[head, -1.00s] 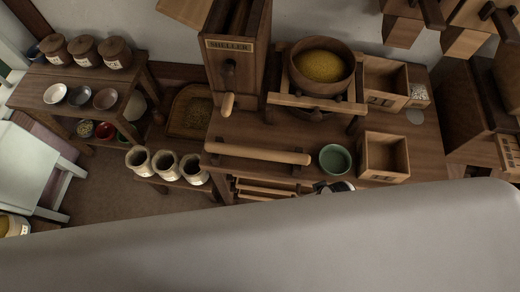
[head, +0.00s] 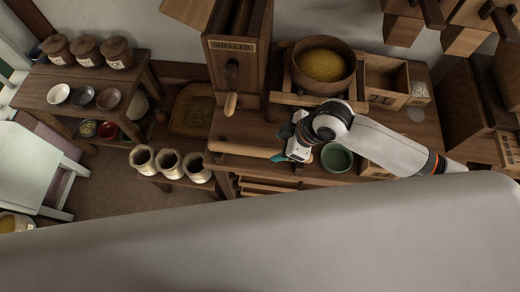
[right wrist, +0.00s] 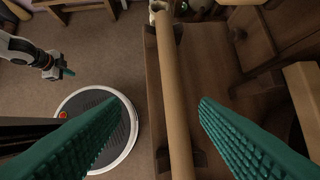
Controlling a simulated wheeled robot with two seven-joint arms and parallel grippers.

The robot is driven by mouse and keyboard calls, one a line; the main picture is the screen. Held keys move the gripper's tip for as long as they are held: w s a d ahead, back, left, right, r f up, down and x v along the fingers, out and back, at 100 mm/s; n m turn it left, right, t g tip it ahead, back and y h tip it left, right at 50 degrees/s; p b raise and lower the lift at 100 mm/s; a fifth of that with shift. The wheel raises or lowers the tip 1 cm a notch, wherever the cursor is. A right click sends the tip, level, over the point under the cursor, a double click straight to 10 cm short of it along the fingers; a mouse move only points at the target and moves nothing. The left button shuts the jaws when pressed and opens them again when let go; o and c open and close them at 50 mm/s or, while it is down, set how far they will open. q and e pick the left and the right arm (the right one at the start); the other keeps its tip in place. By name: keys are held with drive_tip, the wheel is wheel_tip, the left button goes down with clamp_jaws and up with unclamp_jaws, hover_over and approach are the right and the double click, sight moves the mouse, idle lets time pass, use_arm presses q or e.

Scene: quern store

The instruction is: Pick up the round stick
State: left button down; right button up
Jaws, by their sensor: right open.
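The round stick (head: 240,149) is a long pale wooden rod lying along the front edge of the wooden worktable. Its right part is hidden behind my right gripper (head: 281,145) in the head view. In the right wrist view the stick (right wrist: 172,85) runs lengthwise between the two teal fingers of my right gripper (right wrist: 158,101). These fingers are open, with a gap on either side of the stick, and hold nothing. My left gripper (right wrist: 57,68) shows small at the left of the right wrist view, over the floor and away from the stick; its jaw opening is unclear.
A green bowl (head: 336,157) stands just right of my right gripper. Behind is a wooden tub of yellow grain (head: 323,65) on a frame. Several pale sacks (head: 168,164) stand to the left.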

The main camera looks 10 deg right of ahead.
drive_tip(key=n+g, duration=0.1)
approach(279, 152)
drive_tip(key=r, duration=0.2)
drive_tip(key=shift+h, duration=0.4)
drive_tip(key=p+x, duration=0.1)
drive_tip(key=x, duration=0.5)
drive_tip(key=shift+d+f, duration=0.1)
drive_tip(key=shift+f, duration=0.15)
drive_tip(key=shift+a+f+p, duration=0.3)
drive_tip(key=shift+f, duration=0.15)
drive_tip(key=x, duration=0.4)
drive_tip(key=shift+f+p, duration=0.2)
drive_tip(key=shift+p, duration=0.2)
drive_tip(key=shift+c, duration=0.5)
drive_tip(key=c, duration=1.1)
